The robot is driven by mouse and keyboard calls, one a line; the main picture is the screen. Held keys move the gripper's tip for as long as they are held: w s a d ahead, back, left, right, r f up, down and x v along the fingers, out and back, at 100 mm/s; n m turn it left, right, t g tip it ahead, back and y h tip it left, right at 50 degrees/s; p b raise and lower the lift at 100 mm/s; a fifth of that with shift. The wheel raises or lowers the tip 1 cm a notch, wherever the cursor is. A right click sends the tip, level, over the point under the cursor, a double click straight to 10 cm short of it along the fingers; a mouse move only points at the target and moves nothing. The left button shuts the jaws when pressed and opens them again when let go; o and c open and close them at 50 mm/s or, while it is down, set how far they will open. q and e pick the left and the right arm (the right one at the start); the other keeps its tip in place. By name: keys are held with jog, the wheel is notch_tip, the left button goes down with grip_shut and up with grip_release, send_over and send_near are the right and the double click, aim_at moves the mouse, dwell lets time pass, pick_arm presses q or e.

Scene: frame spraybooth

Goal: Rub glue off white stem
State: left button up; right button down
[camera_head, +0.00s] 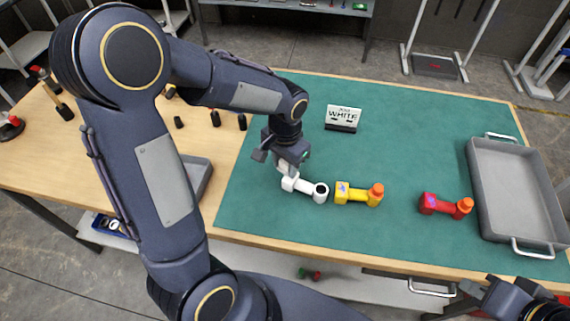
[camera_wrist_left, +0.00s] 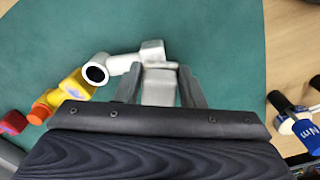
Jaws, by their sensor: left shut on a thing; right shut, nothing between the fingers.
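The white stem (camera_head: 303,187) lies on the green mat (camera_head: 390,130), with a dark round opening at its right end. It also shows in the left wrist view (camera_wrist_left: 122,64). My left gripper (camera_head: 281,168) points down at the stem's left end. In the left wrist view its fingers (camera_wrist_left: 160,84) are shut on a pale grey block (camera_wrist_left: 158,92). The block overlaps the stem's end; I cannot tell whether they touch. No glue can be made out on the visible part of the white stem. My right gripper (camera_head: 482,290) is shut and empty at the lower right.
A yellow stem (camera_head: 352,194) and a red stem (camera_head: 438,205), each with an orange end and purplish marks, lie to the right. A grey tray (camera_head: 480,190) stands further right. A sign (camera_head: 343,116) reading "WHITE" stands behind. Dark-handled tools stand on the wood at left.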

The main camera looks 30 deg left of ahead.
pick_arm(q)
jog(key=shift+r+p, duration=0.6)
jog(key=shift+r, duration=0.6)
jog(key=shift+w+r, duration=0.1)
jog(key=shift+r+p, duration=1.25)
jog(key=shift+r, duration=0.2)
